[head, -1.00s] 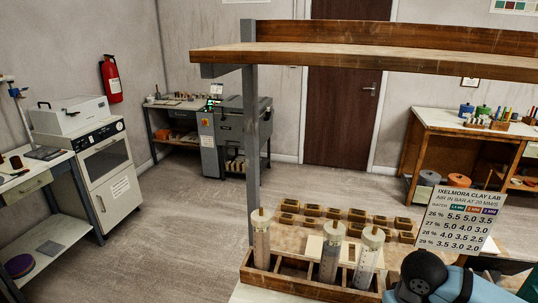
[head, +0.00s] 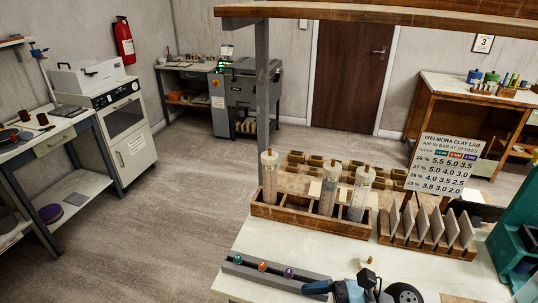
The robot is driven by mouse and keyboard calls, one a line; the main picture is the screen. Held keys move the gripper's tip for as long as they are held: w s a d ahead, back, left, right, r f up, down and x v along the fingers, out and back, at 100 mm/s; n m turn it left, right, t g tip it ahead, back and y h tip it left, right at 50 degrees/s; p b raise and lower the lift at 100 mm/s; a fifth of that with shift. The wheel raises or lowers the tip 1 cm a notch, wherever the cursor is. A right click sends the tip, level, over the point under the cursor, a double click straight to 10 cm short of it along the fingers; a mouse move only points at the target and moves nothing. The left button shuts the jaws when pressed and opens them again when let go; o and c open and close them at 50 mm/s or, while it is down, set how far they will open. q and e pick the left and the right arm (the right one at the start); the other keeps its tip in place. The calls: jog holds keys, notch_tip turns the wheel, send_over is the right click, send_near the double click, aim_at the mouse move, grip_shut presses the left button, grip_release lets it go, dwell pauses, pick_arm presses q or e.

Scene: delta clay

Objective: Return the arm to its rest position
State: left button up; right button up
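I cannot make out fingertips there, nor whether anything is held. No gripper or arm comes in from the left.
A wooden rack (head: 290,217) holds three clear tubes. A slotted rack of tiles (head: 425,243), a lettered sign (head: 455,165) and a teal machine (head: 510,245) stand at right. The floor at left is clear.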

jog(key=w+d+f+m+t+h, duration=0.1)
jog(key=w+d+m+t+h, duration=0.1)
jog(key=m+t, duration=0.95)
jog(key=w+d+f+m+t+h, duration=0.1)
jog(key=d+f+m+t+h, duration=0.3)
jog(key=m, duration=1.5)
jog(key=s+d+f+m+g+h, duration=0.2)
jog(key=f+m, duration=0.5)
jog(key=m, duration=0.4)
jog(key=s+d+f+m+g+h+p, duration=0.1)
jog(key=s+f+m+h, duration=0.4)
jog(key=m, duration=0.6)
notch_tip(320, 180, down, 3)
jog(key=s+d+g, duration=0.1)
jog(key=s, duration=0.1)
jog(key=shift+s+d+h, duration=0.3)
jog(key=shift+d, duration=0.1)
jog(key=shift+m, duration=0.25)
